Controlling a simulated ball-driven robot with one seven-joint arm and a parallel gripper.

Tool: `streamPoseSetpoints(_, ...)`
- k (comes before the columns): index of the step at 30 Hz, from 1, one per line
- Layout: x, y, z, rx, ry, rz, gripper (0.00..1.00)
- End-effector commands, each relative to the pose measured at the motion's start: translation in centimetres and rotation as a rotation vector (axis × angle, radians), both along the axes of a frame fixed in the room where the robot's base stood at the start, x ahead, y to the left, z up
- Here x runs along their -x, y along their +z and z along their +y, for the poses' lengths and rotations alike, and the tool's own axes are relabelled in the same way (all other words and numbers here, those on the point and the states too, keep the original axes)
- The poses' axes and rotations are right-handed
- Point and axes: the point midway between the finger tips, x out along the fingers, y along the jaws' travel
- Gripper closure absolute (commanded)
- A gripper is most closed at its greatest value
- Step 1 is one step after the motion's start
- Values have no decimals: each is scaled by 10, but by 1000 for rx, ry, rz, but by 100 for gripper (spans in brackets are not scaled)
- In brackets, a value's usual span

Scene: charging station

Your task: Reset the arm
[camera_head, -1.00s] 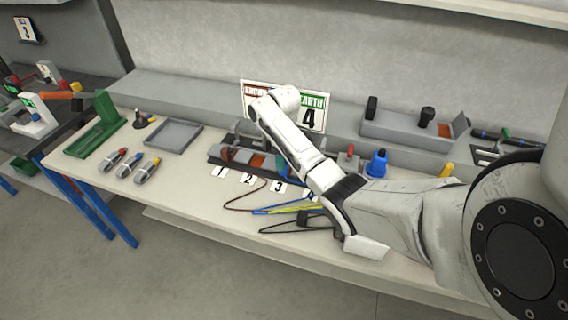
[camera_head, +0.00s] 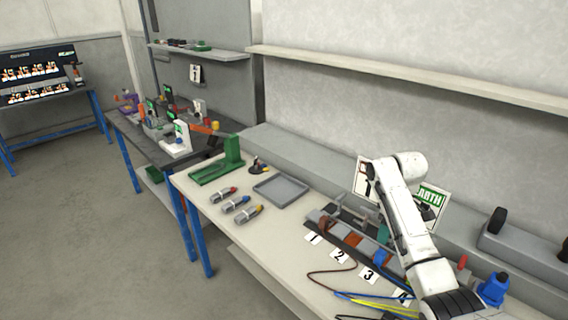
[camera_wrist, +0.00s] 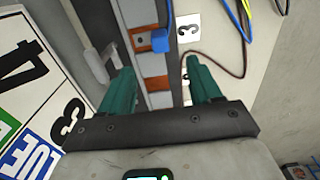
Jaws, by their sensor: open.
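My white arm (camera_head: 405,215) reaches over the workbench in the head view, bent at the elbow. In the wrist view my gripper (camera_wrist: 160,78) is open, its two green fingers apart with nothing held between them. Beyond the fingers is a grey rack (camera_wrist: 150,55) with orange-brown parts and a blue part. In the head view the rack (camera_head: 340,238) lies beside number cards 1 to 4, and the arm covers part of it. Most of my gripper is hidden behind the arm there.
A grey tray (camera_head: 281,188), a green stand (camera_head: 218,165) and several small tools stand at the bench's left. Coloured cables (camera_head: 370,297) lie at the front. A printed sign (camera_head: 433,200) stands behind the arm. A second table (camera_head: 150,145) adjoins on the left.

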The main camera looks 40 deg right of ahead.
Motion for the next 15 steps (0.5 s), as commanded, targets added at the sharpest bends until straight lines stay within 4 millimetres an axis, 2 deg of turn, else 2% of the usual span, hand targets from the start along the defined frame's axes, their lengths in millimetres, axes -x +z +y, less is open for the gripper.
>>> streamPoseSetpoints(5,-2,-2,4,-2,2,-2,37)
streamPoseSetpoints(8,-10,-13,27,-11,9,-13,37)
streamPoseSetpoints(11,-23,-34,73,-30,17,-37,37)
streamPoseSetpoints(15,-27,-68,160,-62,11,-71,37)
